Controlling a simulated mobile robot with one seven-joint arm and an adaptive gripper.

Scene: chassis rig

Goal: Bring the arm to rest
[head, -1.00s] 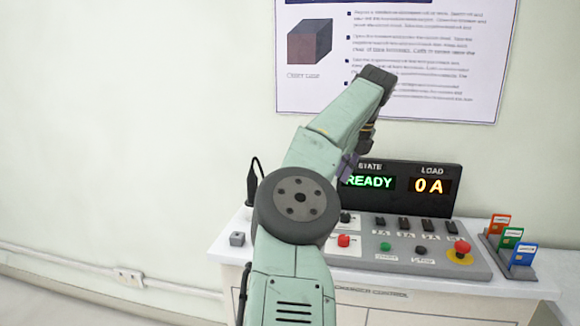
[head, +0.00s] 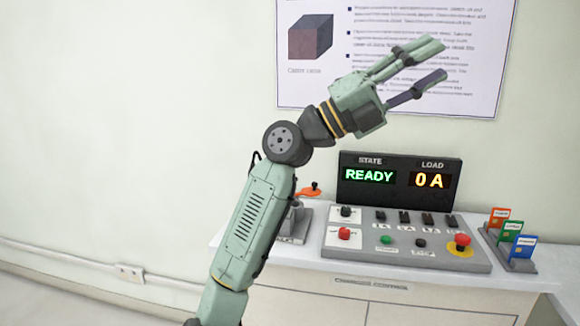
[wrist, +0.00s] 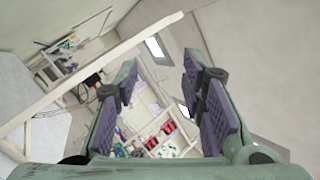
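My gripper (head: 432,68) is raised in front of the wall poster in the head view, above and to the left of the display. Its fingers are spread apart and point up and to the right. Nothing is between them. In the wrist view the finger pads (wrist: 165,108) stand wide apart, with only distant room parts showing between them. My arm rises from the bottom of the head view, left of the console, and bends right at the wrist.
The control console (head: 400,243) stands on a white cabinet (head: 310,275), with red, green and yellow-ringed buttons. Its display (head: 400,182) reads READY and 0 A. A rack of coloured cards (head: 512,240) stands at right. A poster (head: 400,25) hangs behind. The left wall side is clear.

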